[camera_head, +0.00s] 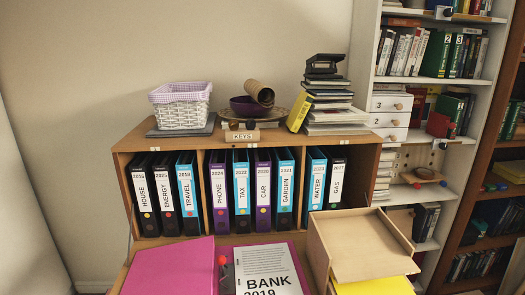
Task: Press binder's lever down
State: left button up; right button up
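A magenta binder (168,268) lies open on the desk surface at the bottom of the head view. Its cover is folded out to the left. A white sheet printed "BANK 2019" (264,271) lies in its right half. The binder's lever (223,262) shows as a small red-tipped part between cover and sheet; it is too small to tell whether it is up or down. The lower part of the binder is cut off by the frame edge. Neither of my grippers is in view.
A wooden tray (340,235) with a yellow item (374,286) stands right of the binder. Behind is a wooden shelf (140,140) of upright labelled binders, with a white basket (182,115) and stacked books (325,105) on top. A bookcase (445,165) stands at right.

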aim_at(221, 260)
jog(key=i+j+z, duration=0.1)
jog(key=j, duration=0.25)
jog(key=i+j+z, duration=0.15)
jog(key=i+j, duration=0.15)
jog(key=i+j+z, duration=0.1)
jog(key=j, duration=0.35)
jog(key=i, duration=0.1)
